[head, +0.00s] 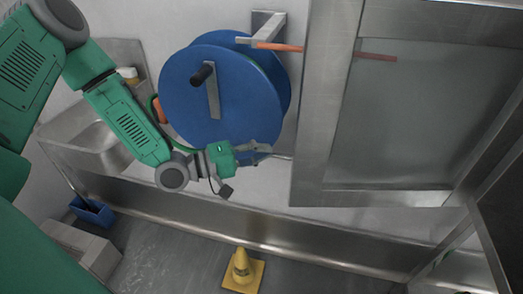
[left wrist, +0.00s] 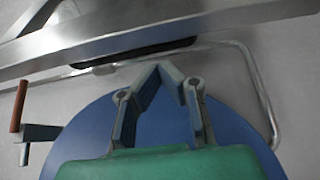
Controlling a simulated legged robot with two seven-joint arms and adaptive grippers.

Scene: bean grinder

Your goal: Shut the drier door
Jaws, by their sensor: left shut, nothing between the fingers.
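The drier door (head: 312,150) is a metal frame around a translucent panel (head: 390,125). It stands open at the right of the head view, and an orange bar shows through the panel. In the left wrist view, the metal frame (left wrist: 150,35) runs across the top. My left gripper (head: 268,153) is shut and empty, just left of the door's edge; a small gap seems to separate them. Its fingers (left wrist: 172,72) point towards the frame in the left wrist view. My right gripper is not in view.
A blue reel (head: 225,95) on the wall stands behind my left gripper. A bent metal rod (left wrist: 262,80) lies beyond the fingers. A metal sink (head: 85,145) is at the left. A yellow cone (head: 243,270) and a blue bin (head: 92,211) stand on the floor.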

